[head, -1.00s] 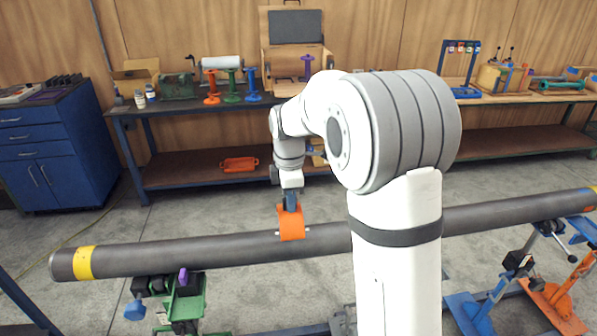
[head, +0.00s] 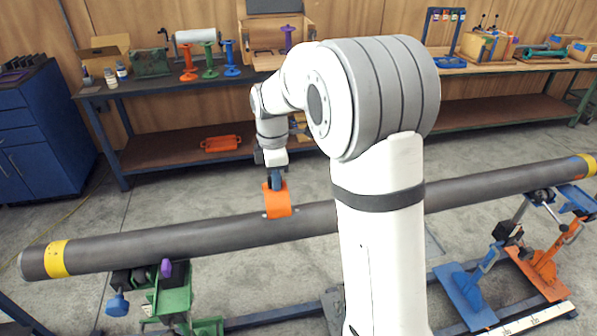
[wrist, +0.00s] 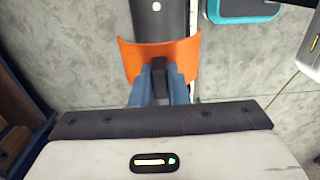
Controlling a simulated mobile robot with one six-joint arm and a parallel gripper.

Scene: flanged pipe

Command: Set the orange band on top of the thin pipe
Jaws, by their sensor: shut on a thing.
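The orange band (head: 278,201) is a curved, saddle-like piece with small light pins at its lower sides. My gripper (head: 274,183) is shut on it from above. The long dark grey pipe (head: 150,243) lies across the head view, with yellow marks near its ends. The band's lower edge overlaps the pipe's upper edge there. In the wrist view, the blue fingers (wrist: 160,80) hold the band (wrist: 133,62), which spreads wider than the pipe (wrist: 160,20) behind it. I cannot tell whether band and pipe touch.
The pipe rests on a green stand (head: 172,298) at left and blue and orange stands (head: 470,292) at right. A workbench (head: 150,88) with spools and tools runs along the wall. A blue cabinet (head: 40,135) stands at left. An orange tray (head: 220,143) lies on the lower shelf.

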